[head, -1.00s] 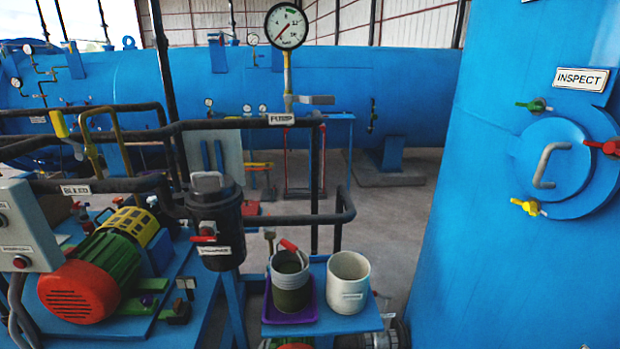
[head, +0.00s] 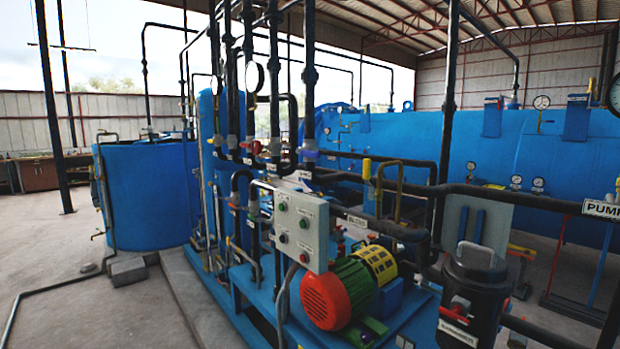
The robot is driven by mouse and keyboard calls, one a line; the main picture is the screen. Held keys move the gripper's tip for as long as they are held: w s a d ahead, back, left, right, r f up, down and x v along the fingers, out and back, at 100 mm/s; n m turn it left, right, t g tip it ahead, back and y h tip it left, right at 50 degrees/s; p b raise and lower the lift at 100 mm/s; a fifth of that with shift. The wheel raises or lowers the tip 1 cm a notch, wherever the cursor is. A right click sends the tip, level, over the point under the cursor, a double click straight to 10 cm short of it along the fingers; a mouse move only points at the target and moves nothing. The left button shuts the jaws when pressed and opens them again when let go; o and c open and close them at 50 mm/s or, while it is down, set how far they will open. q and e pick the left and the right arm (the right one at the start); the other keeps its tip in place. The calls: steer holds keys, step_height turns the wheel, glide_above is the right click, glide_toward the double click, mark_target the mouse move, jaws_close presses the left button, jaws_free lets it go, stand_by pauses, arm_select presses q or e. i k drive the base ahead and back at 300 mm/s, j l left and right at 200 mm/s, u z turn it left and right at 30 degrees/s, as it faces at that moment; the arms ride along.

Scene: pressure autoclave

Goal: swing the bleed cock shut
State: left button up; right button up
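A tag (head: 358,221) that seems to read BLEED hangs on the black pipe right of the control box. Above it a short yellow lever (head: 367,168) stands about upright, beside a bent yellow pipe (head: 402,163). This lever is likely the bleed cock's handle; the valve body is too small and partly hidden to tell how it is set. Neither of my grippers is in view.
A black strainer pot (head: 473,290) is at the lower right. Black pipes (head: 520,195) cross the area. Open concrete floor (head: 130,312) lies at left.

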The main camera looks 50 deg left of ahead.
mark_target(366, 176)
steer(key=u, duration=1.35)
steer(key=i+j+z, duration=0.2)
steer(key=j, duration=0.15)
steer(key=i+j+z, duration=0.2)
steer(key=j, duration=0.2)
steer(key=j+z, duration=0.15)
steer(key=j, duration=0.25)
